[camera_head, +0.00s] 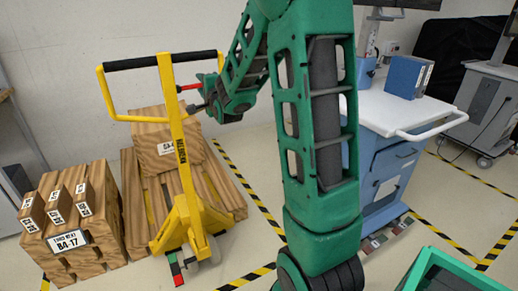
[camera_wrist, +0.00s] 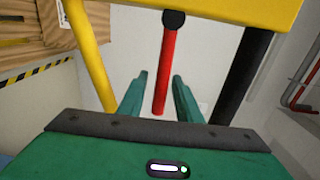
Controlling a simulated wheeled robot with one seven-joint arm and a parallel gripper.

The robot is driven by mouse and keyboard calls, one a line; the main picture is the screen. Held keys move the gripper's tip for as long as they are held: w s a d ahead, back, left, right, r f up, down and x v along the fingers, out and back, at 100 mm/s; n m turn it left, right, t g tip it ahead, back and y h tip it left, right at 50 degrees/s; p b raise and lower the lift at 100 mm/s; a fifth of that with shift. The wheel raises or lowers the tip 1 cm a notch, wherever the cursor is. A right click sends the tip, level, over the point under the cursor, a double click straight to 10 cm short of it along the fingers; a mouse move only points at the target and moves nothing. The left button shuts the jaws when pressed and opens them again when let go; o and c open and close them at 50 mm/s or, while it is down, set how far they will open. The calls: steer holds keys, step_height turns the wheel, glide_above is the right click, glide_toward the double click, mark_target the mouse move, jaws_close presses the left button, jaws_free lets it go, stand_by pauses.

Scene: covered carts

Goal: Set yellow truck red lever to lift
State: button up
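The yellow truck (camera_head: 180,150) is a pallet truck with an upright yellow mast and a looped handle with a black grip. Its red lever (camera_head: 189,87) sticks out from the mast to the right, below the black grip. In the wrist view the red lever (camera_wrist: 165,70) hangs from a dark round pivot on a yellow plate. My gripper (camera_head: 199,92) is at the lever's right end. In the wrist view my gripper's two green fingers (camera_wrist: 160,85) are apart, with the lever between them in the picture. I cannot tell whether either finger touches it.
A wooden crate (camera_head: 165,150) stands on a pallet behind the mast. Labelled wooden boxes (camera_head: 68,240) stand at left. A blue and white cart (camera_head: 385,110) is right of my arm. Yellow-black tape (camera_head: 245,190) marks the floor. A dark bar (camera_wrist: 240,75) is right of the lever.

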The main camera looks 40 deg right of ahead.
steer(key=s+f+n+g, duration=0.3)
steer(key=s+f+g, duration=0.1)
steer(key=s, duration=0.5)
steer(key=s+f+n+g+y, duration=0.1)
steer(key=s+f+n+g, duration=0.2)
steer(key=s, duration=0.7)
steer(key=s+a+f+n+g, duration=0.1)
steer(key=s+f+n+g, duration=0.2)
steer(key=s, duration=0.7)
steer(key=shift+f+n+g+y, duration=0.35)
steer(key=shift+f+g, duration=0.45)
steer(key=shift+f, duration=0.5)
